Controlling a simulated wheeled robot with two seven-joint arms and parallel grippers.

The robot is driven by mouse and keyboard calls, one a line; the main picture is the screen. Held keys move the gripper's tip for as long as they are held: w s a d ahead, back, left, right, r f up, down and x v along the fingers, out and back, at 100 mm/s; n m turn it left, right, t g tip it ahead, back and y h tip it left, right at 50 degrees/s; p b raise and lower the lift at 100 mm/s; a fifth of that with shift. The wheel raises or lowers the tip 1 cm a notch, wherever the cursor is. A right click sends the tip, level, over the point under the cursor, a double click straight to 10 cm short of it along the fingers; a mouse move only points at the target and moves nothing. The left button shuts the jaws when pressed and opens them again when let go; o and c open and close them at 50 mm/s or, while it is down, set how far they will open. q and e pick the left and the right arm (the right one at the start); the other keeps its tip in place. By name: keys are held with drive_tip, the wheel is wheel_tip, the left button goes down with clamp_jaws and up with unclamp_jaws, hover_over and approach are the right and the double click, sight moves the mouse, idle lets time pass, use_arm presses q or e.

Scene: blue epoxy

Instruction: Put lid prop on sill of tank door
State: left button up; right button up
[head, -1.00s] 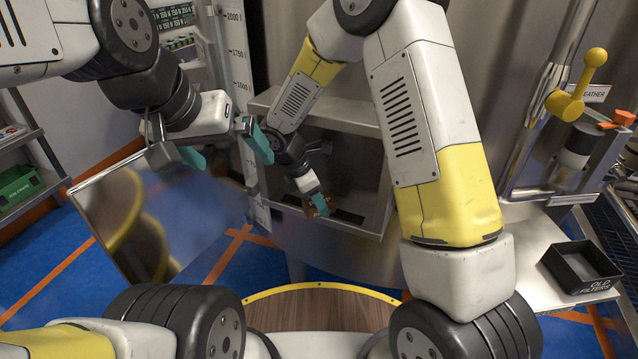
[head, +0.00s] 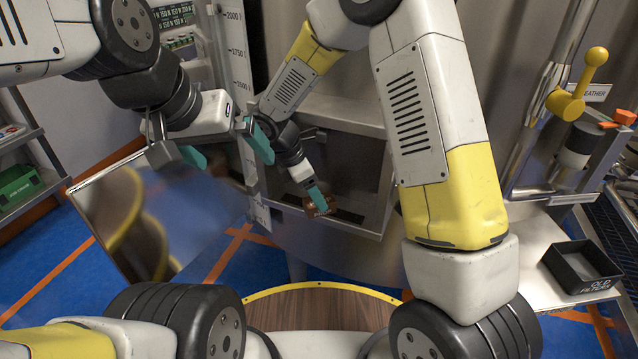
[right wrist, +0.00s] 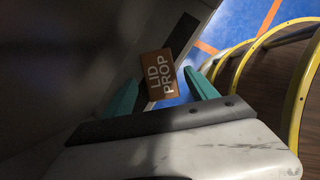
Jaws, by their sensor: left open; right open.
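The lid prop (head: 317,206) is a small brown block at the front lower edge of the tank opening. In the right wrist view the lid prop (right wrist: 159,73) shows its white lettering and sits just beyond and between the teal fingertips. It appears to rest on the sill (head: 352,225) of the tank door. My right gripper (head: 318,196) is open at the block, slightly above it; small contact cannot be told. My left gripper (head: 226,148) is open and empty, left of the opening. The block's underside is hidden.
The swung-open shiny door panel (head: 130,222) stands at left. A black tray (head: 583,266) lies on a bench at right, below a yellow handle (head: 578,90). A shelf with a green box (head: 17,187) is at far left. My right forearm crosses in front of the tank.

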drive_tip(key=s+a, duration=0.4)
drive_tip(key=a, duration=0.7)
drive_tip(key=shift+f, duration=0.2)
drive_tip(key=shift+s, duration=0.2)
